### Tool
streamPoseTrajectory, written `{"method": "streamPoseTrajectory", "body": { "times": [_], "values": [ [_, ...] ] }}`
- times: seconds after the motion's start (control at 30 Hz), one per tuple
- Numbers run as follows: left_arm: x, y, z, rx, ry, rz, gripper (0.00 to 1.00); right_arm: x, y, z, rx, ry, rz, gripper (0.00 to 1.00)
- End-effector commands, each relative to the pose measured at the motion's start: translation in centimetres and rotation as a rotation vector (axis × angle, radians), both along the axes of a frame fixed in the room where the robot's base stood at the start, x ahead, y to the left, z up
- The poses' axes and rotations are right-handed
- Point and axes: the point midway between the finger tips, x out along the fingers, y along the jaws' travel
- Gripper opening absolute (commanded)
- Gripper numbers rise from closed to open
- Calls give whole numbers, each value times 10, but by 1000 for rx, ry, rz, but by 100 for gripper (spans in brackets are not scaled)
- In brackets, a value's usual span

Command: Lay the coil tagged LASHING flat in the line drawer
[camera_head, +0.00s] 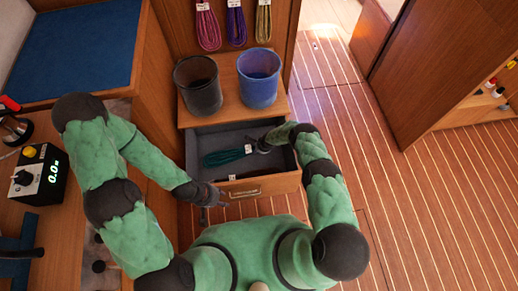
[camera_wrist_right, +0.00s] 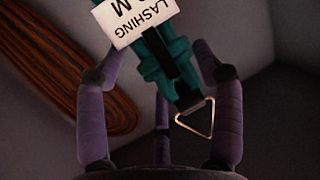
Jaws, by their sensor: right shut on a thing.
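The teal coil (camera_head: 226,157) is in the open line drawer (camera_head: 281,183), stretched across its inside near the middle. In the right wrist view the coil (camera_wrist_right: 167,62) carries a white tag reading LASHING (camera_wrist_right: 135,18) and a triangular metal ring. My right gripper (camera_head: 264,146) is inside the drawer, shut on the right end of the coil. I cannot tell whether the coil touches the drawer floor. My left gripper (camera_head: 214,196) is outside, by the left end of the drawer front; its fingers are too small and dark to read.
An orange-brown coil (camera_wrist_right: 72,68) lies beside the held coil in the right wrist view. A black pot (camera_head: 198,88) and a blue pot (camera_head: 258,80) stand above the drawer. Pink (camera_head: 207,27), purple (camera_head: 236,24) and yellow (camera_head: 263,22) coils hang behind. Floor at right is clear.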

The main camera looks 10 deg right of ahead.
Motion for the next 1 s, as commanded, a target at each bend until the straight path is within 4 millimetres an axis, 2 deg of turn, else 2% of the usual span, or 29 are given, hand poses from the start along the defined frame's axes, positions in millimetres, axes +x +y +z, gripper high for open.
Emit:
{"method": "streamPoseTrajectory", "body": {
  "times": [0.17,0.2,0.27,0.67,1.0],
  "values": [
    [0,0,0,0,0,0,40,2,-1,1,0,-4,-2,8],
    [0,0,0,0,0,0,40,2,-1,1,0,-4,-2,78],
    [0,0,0,0,0,0,40,2,-1,1,-1,-4,-1,95],
    [0,0,0,0,0,0,40,0,0,1,0,1,1,95],
    [0,0,0,0,0,0,40,-2,-5,17,-3,-2,0,95]
  ]
}}
